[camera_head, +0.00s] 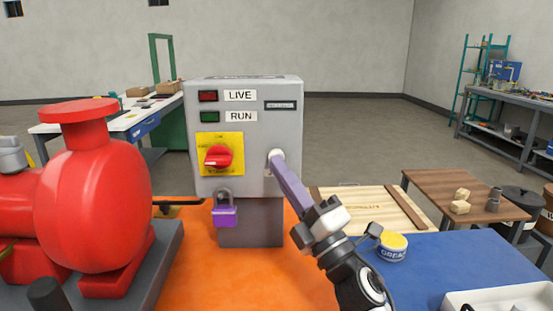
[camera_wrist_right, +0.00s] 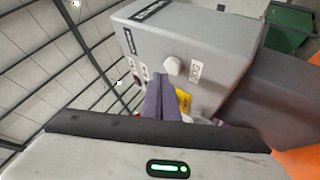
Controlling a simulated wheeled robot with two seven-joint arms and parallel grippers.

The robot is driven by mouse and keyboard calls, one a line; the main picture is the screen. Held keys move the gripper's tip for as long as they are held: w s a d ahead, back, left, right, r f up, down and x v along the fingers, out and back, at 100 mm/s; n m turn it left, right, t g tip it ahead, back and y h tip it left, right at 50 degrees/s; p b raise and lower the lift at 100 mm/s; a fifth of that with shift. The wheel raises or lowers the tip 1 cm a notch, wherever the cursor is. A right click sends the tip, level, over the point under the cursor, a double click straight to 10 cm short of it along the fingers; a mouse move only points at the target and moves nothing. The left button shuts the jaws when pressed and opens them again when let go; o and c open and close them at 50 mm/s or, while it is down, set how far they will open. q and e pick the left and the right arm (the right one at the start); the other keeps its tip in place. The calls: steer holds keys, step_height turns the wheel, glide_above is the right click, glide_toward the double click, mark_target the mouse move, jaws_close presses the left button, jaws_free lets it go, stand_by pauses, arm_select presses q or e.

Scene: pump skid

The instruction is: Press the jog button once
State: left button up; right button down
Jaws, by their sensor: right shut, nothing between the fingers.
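The grey starter box (camera_head: 250,90) stands on a post in the middle of the head view. A round white button (camera_head: 275,153) is on its front at the right; I take it for the jog button. It also shows in the right wrist view (camera_wrist_right: 173,66). My right gripper (camera_head: 279,163) is shut and empty, with its purple fingers pointing at the button. Its tips (camera_wrist_right: 163,80) appear at or just short of the button's lower edge; I cannot tell whether they touch. My left gripper is not in view.
The box has a dark red LIVE lamp (camera_head: 208,96), a green RUN lamp (camera_head: 210,117) and a red rotary switch (camera_head: 218,156) on a yellow plate. A purple padlock (camera_head: 225,213) hangs below. A red pump (camera_head: 95,200) stands left; a yellow-lidded tin (camera_head: 392,245) stands right.

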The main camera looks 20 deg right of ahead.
steer(key=shift+w+d, duration=0.1)
steer(key=shift+w, duration=0.2)
steer(key=shift+w+d, duration=0.15)
steer(key=shift+w, duration=0.3)
stand_by(0.6)
steer(key=shift+s, duration=0.1)
steer(key=shift+s+a, duration=0.25)
steer(key=shift+s, duration=0.5)
steer(key=s, duration=0.2)
steer(key=s+a, duration=0.1)
steer(key=s, duration=0.2)
steer(key=shift+a+p, duration=0.2)
steer(key=shift+p, duration=0.2)
steer(key=shift+w, duration=0.1)
stand_by(0.5)
